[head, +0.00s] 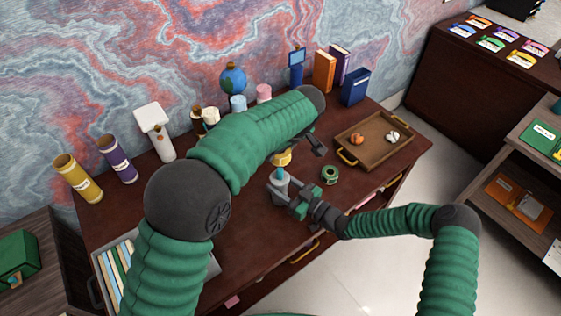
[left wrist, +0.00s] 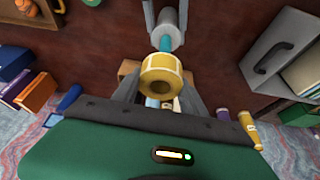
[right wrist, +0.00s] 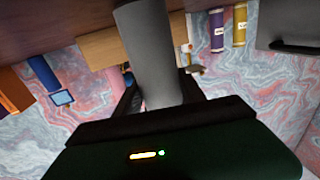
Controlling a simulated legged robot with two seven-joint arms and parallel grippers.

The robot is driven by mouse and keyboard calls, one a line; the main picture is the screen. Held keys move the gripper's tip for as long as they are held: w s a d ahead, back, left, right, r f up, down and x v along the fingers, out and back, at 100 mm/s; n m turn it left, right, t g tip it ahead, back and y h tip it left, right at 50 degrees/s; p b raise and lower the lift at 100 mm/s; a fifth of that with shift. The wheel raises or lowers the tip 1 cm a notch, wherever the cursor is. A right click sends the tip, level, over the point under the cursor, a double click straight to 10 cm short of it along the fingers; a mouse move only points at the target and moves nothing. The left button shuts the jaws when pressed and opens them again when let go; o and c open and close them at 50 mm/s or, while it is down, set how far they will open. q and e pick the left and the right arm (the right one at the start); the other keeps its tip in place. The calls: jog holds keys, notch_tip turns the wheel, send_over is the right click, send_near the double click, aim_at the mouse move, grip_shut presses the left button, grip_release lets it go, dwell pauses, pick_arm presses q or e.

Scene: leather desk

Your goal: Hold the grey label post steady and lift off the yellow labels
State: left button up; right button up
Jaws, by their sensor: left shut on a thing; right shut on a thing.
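The yellow labels (head: 282,158) are a roll held in my left gripper (head: 297,150), just above the post in the head view. In the left wrist view the roll (left wrist: 162,77) sits between both fingers of the left gripper (left wrist: 158,92), and I see no peg in its hole. The grey label post (head: 280,185) has a teal peg, which shows between roll and grey body. Whether the peg tip still touches the roll, I cannot tell. My right gripper (head: 287,196) is shut on the grey body, which fills its fingers in the right wrist view (right wrist: 152,60).
A green tape roll (head: 330,174) lies right of the post. A wooden tray (head: 359,156) with small items is further right. Books (head: 355,87), a globe (head: 233,79) and pots line the back. My left arm covers the desk's middle.

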pick_arm(q)
jog(key=shift+r, duration=0.4)
pick_arm(e)
jog(key=o, duration=1.5)
jog(key=shift+o, duration=0.2)
